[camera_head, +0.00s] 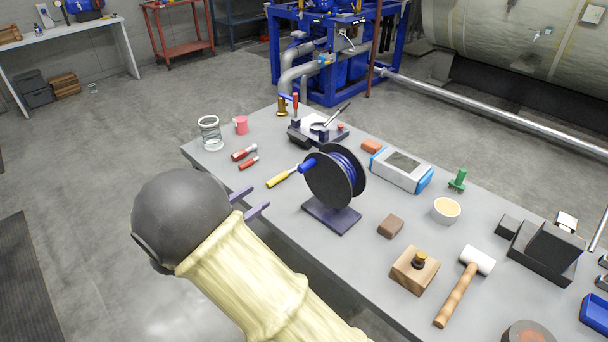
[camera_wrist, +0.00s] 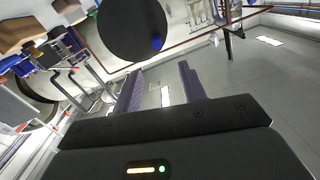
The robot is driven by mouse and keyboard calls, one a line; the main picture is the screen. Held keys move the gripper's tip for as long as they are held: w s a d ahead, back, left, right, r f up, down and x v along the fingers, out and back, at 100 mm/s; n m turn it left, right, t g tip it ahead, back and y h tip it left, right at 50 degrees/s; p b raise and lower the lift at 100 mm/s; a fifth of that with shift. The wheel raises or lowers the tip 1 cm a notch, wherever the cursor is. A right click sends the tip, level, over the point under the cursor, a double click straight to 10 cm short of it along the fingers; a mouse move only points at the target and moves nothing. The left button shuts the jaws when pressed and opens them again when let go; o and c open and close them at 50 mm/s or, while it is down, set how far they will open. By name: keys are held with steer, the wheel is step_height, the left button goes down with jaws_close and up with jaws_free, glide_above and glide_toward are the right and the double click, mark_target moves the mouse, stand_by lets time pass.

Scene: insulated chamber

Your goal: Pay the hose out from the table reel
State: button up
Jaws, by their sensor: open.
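The table reel stands near the middle of the grey table in the head view: a black disc flange (camera_head: 329,178) on a dark purple base plate (camera_head: 331,214). Blue hose (camera_head: 347,167) is wound between its flanges, and a blue piece (camera_head: 307,165) sticks out on the left. My gripper (camera_head: 251,202) is at the table's near edge, left of the reel and apart from it. Its two purple fingers are open with nothing between them. In the wrist view the fingers (camera_wrist: 160,87) are spread, and the black reel disc (camera_wrist: 132,28) shows beyond them.
A yellow-handled screwdriver (camera_head: 281,178) lies just left of the reel. A blue-and-white box (camera_head: 401,169), a brown block (camera_head: 390,226), a wooden block (camera_head: 414,269) and a mallet (camera_head: 464,287) are to its right. A glass jar (camera_head: 210,133) stands at the table's left end.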

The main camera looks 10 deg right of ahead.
mark_target(304, 168)
steer(key=shift+s, duration=0.35)
steer(key=p+x, duration=0.2)
steer(key=x, duration=1.5)
steer(key=shift+d+r+p, duration=0.1)
steer(key=shift+d+p, duration=0.15)
steer(key=shift+p, duration=0.1)
steer(key=shift+c, duration=0.4)
jaws_close()
